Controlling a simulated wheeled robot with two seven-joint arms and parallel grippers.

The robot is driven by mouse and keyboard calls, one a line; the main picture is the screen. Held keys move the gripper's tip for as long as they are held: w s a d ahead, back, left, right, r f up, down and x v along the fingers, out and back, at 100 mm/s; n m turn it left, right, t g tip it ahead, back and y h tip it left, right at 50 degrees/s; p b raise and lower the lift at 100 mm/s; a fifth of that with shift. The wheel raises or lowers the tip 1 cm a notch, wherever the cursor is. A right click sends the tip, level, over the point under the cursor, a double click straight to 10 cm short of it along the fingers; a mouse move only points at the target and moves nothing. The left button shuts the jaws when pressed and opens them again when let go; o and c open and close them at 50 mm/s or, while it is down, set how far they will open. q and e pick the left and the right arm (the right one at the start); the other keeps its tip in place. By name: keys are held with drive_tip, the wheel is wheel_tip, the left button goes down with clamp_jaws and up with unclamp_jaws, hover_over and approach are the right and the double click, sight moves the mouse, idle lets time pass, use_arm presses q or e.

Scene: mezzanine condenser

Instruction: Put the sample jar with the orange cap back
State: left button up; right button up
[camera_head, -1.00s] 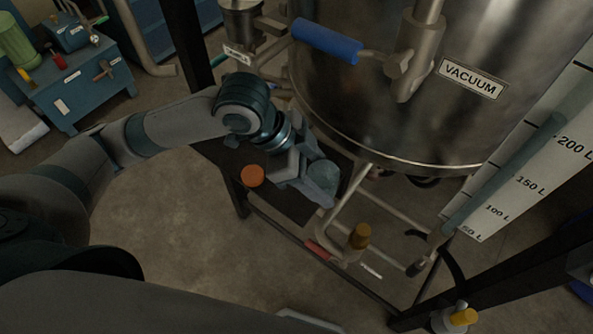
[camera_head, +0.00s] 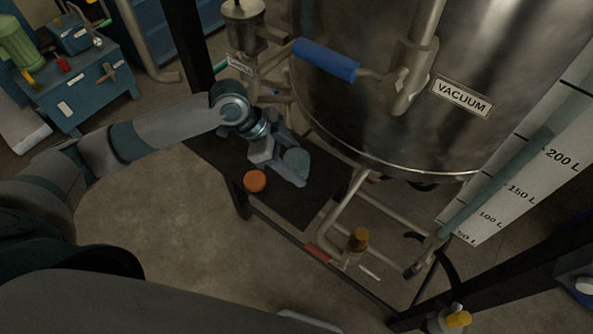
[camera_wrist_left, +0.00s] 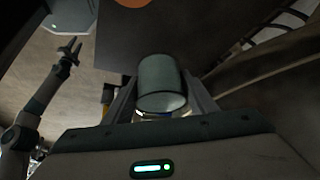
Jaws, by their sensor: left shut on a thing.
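An orange cap (camera_head: 254,181) shows from above near the front left edge of the dark platform (camera_head: 312,205); the jar body under it is hidden. A bit of orange also shows at the top edge of the left wrist view (camera_wrist_left: 132,2). My left gripper (camera_head: 291,173) is just right of the orange cap, over the platform, shut on a grey-green capped jar (camera_wrist_left: 161,82). The grey-green top also shows in the head view (camera_head: 297,161). I cannot tell whether this jar touches the platform. My right gripper (camera_wrist_left: 69,50) shows small in the left wrist view, its fingers apart and empty.
The steel vessel (camera_head: 395,120) marked VACUUM rises behind the platform, with a blue-handled lever (camera_head: 325,59) sticking out left. A brown-topped fitting (camera_head: 358,240) and pipes stand right of the platform. A blue bench (camera_head: 75,90) is far left. Open floor lies in front.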

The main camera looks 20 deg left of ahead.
use_arm(q)
wheel_tip(320, 180, down, 3)
drive_tip(key=shift+f+p, duration=0.15)
drive_tip(key=shift+p, duration=0.7)
drive_tip(key=shift+f, duration=0.35)
drive_tip(key=o, duration=1.3)
drive_tip(key=shift+f, duration=0.1)
drive_tip(key=shift+c, duration=0.2)
drive_tip(key=b+v, duration=0.2)
drive_tip(key=v, duration=0.4)
drive_tip(key=shift+a, duration=0.1)
drive_tip(key=shift+v, duration=0.8)
